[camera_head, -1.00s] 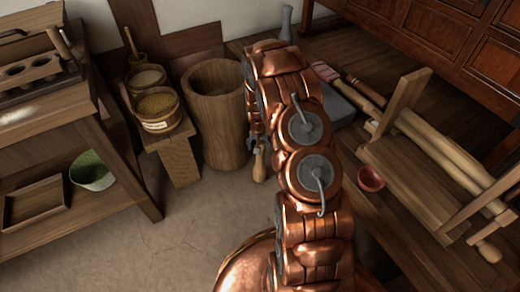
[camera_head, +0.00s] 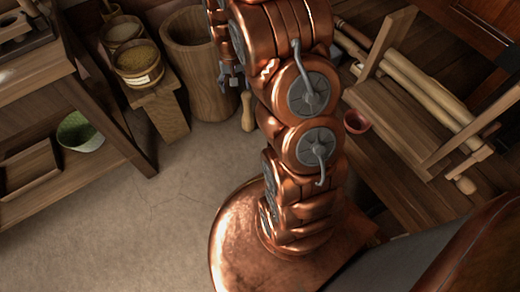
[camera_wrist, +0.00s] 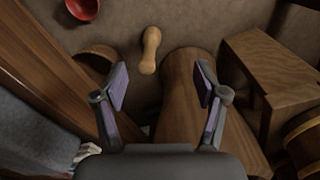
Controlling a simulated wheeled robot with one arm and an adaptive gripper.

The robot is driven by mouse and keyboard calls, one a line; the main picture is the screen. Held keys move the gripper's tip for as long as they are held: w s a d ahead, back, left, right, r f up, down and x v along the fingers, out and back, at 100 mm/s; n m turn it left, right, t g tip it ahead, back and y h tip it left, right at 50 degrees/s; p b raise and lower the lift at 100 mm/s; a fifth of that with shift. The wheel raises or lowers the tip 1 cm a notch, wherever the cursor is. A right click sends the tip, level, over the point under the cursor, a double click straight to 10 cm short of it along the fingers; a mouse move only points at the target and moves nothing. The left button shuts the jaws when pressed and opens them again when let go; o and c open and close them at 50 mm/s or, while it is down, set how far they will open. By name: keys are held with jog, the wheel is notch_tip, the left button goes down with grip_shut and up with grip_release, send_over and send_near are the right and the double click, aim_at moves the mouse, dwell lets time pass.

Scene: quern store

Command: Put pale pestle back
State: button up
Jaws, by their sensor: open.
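The pale pestle (camera_head: 247,110) is on the floor beside the tall wooden tub, partly behind my arm in the head view. In the wrist view the pestle (camera_wrist: 150,48) shows whole, beyond my fingertips and roughly between their lines, with a rounded knob at one end. My gripper (camera_wrist: 161,82) is open with nothing between its fingers. In the head view my gripper (camera_head: 230,76) hangs just left of and above the pestle, apart from it. A wooden rack (camera_head: 14,28) on the left bench is cut off by the picture edge.
The tall wooden tub (camera_head: 191,50) stands close to the pestle. A low stool (camera_head: 168,114) bears grain buckets (camera_head: 137,66). Floor at lower left is clear.

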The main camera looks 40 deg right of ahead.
jog(key=s+a+r+n+g, duration=0.2)
jog(key=s+a+r, duration=0.7)
jog(key=s+r, duration=0.25)
jog(key=s+a+r+n, duration=0.2)
jog(key=s+a, duration=0.1)
jog(key=s, duration=0.7)
jog(key=s+a+r+n+g, duration=0.1)
jog(key=s+a+r, duration=0.2)
jog(key=s, duration=0.7)
jog(key=shift+r+n+g+y, duration=0.3)
jog(key=shift+n, duration=0.1)
jog(key=shift+s, duration=0.1)
notch_tip(320, 180, up, 38)
jog(key=w+t+p, duration=0.1)
jog(key=t+p, duration=0.1)
jog(key=p, duration=3.3)
jog(key=shift+w+d+f+p, duration=0.2)
jog(key=shift+w+p, duration=0.1)
jog(key=shift+p, duration=0.1)
